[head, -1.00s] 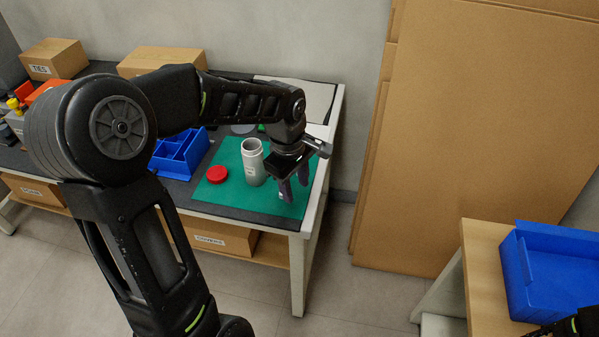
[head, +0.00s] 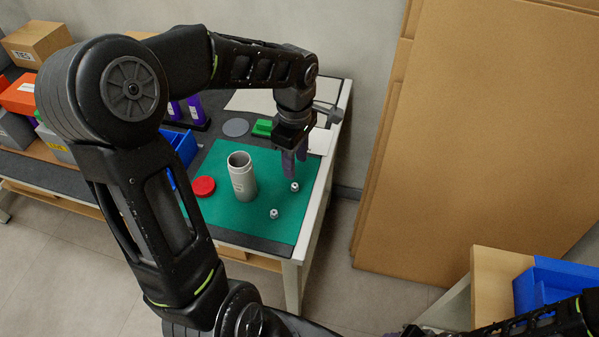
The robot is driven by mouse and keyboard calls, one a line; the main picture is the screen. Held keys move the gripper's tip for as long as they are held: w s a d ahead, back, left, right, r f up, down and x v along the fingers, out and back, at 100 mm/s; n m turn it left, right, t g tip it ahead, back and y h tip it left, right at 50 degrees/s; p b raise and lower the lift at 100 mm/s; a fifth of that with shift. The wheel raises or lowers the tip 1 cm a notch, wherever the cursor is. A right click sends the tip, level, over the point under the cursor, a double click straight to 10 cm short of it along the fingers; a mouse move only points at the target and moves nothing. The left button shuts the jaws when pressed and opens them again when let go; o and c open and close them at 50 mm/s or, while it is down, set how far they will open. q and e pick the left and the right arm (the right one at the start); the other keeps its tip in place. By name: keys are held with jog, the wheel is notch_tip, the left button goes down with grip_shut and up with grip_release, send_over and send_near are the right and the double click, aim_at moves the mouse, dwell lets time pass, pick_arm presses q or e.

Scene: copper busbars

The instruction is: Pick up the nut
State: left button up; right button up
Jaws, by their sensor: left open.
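Two small silvery pieces that look like nuts lie on the green mat (head: 222,213) in the head view. One nut (head: 295,187) is just below my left gripper's fingers, and the other nut (head: 274,213) is nearer the front edge. My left gripper (head: 294,165) points down, open, with nothing seen between its fingers. It is close to the farther nut; whether it touches it I cannot tell. My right gripper (head: 408,332) shows only in part at the bottom edge, and its jaws cannot be made out.
A grey cylinder (head: 242,178) stands open on the mat, left of the nuts, with a red cap (head: 204,187) beside it. A green block (head: 262,128) and a grey disc (head: 235,127) lie behind. Blue bins (head: 184,150) are partly hidden by my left arm. Cardboard sheets lean at right.

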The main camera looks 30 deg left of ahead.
aim_at(295, 185)
pick_arm(q)
jog(key=shift+s, duration=0.2)
jog(key=shift+f, duration=1.3)
jog(key=shift+w+a+f, duration=0.1)
jog(key=shift+f, duration=2.5)
grip_shut()
